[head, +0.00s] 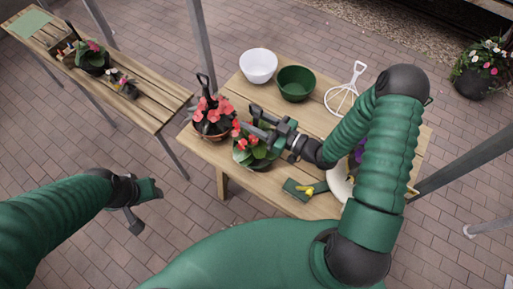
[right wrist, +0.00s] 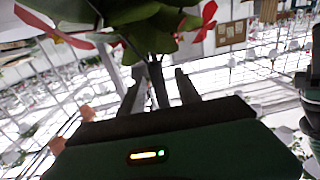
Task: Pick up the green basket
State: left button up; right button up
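A planted green basket (head: 243,159) with leaves and red flowers sits at the front left of the wooden table. My right gripper (head: 247,122) is above this plant. In the right wrist view its two fingers (right wrist: 158,92) are apart, with a thin dark stem or handle (right wrist: 156,80) between them and gaps on both sides. An empty dark green bowl-shaped container (head: 296,83) stands farther back. My left gripper (head: 146,207) hangs over the paving, away from the table; its finger opening is unclear.
A brown basket of red flowers (head: 212,121) stands close left of the plant. A white bowl (head: 258,65), white wire hanger (head: 345,92) and green-and-yellow tool (head: 306,189) share the table (head: 228,92). A post (head: 202,42) rises behind it. My right forearm covers the table's right side.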

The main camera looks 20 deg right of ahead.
jog(key=shift+x, duration=1)
jog(key=shift+a, duration=0.1)
jog(key=c, duration=0.5)
grip_shut()
jog(key=shift+f, duration=0.15)
